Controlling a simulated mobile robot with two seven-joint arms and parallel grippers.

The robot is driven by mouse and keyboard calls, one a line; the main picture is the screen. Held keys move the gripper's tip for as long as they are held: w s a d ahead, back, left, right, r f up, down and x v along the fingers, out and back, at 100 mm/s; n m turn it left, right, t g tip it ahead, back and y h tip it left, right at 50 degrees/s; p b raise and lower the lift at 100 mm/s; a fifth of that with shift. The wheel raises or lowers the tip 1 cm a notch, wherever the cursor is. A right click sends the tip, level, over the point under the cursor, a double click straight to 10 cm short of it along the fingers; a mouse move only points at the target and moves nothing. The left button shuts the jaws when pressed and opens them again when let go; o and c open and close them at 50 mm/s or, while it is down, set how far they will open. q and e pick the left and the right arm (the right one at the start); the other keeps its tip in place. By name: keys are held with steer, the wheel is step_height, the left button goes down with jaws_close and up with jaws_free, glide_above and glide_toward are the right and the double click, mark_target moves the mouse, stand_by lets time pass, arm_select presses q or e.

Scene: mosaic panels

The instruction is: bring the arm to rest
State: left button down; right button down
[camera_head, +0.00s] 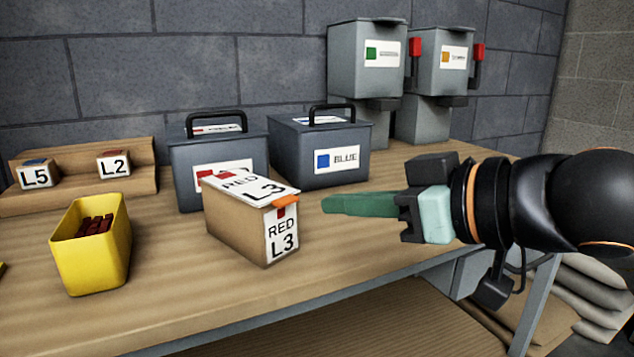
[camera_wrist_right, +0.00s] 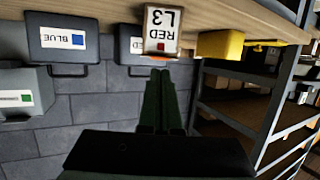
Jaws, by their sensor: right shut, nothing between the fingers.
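My right arm comes in from the right in the head view. My right gripper (camera_head: 335,204) has green fingers pressed together, with nothing between them. It hangs above the table (camera_head: 390,255), just right of the cardboard box marked RED L3 (camera_head: 238,230), and appears apart from it. In the right wrist view the shut fingers (camera_wrist_right: 161,72) point towards the RED L3 box (camera_wrist_right: 163,30). My left gripper does not show in either view.
A yellow bin (camera_head: 92,262) with dark red pieces stands left of the RED L3 box. Behind are a grey handled case (camera_head: 185,170) and the BLUE case (camera_head: 337,160). Two dispensers (camera_head: 350,60) (camera_head: 440,65) stand by the wall. Small boxes L5 (camera_head: 36,176) and L2 (camera_head: 113,165) sit on a wooden rack.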

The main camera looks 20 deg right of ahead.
steer(key=shift+s+d+f+b, duration=0.3)
steer(key=shift+s+b, duration=0.2)
steer(key=shift+s, duration=0.15)
steer(key=shift+s+d+f+b, duration=0.25)
steer(key=shift+s+b, duration=0.2)
steer(key=shift+s, duration=0.15)
